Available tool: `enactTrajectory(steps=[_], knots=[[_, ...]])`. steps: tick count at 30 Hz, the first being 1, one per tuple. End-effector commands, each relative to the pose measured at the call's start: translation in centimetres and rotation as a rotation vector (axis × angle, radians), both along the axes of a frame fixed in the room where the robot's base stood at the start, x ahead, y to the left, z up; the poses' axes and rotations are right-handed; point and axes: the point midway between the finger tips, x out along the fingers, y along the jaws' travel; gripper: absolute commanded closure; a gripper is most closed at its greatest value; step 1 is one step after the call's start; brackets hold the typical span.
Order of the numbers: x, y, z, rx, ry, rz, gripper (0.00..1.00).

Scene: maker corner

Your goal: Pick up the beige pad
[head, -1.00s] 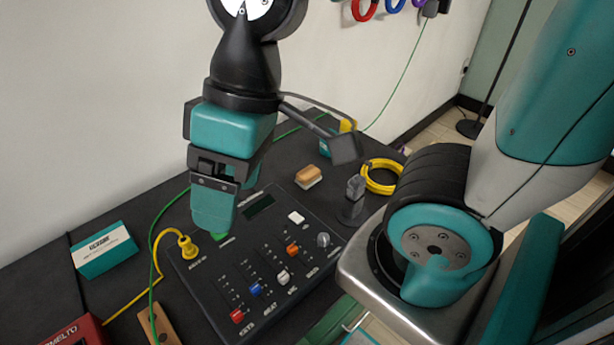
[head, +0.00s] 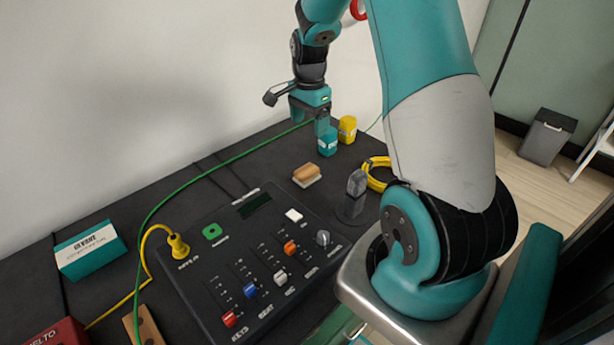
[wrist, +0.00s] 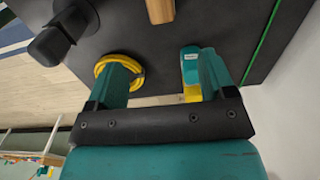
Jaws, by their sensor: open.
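The beige pad (head: 306,175) is a small block with a tan top and paler underside. It lies on the dark worktop behind the control panel, and its tan end shows at the top edge of the wrist view (wrist: 160,10). My gripper (head: 309,115) is open and empty, beyond the pad towards the wall and above the worktop. In the wrist view the two teal fingers (wrist: 163,80) are spread, with the pad ahead of them and not between them.
A yellow cable coil (head: 378,176) and a dark upright device (head: 354,195) are right of the pad. The control panel (head: 262,262) is in front. A green cable (head: 205,176) crosses the worktop.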

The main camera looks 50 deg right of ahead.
Motion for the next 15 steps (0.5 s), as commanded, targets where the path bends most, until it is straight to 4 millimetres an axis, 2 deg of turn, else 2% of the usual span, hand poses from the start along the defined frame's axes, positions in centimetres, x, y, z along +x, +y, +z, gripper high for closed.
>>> enactTrajectory(steps=[3, 9, 15], knots=[[-0.1, 0.2, -2.8, 0.004, 0.007, 0.003, 0.23], [-0.1, 0.2, -7.3, 0.004, 0.006, 0.006, 0.23], [0.0, 0.2, -10.0, 0.003, 0.002, 0.007, 0.23]])
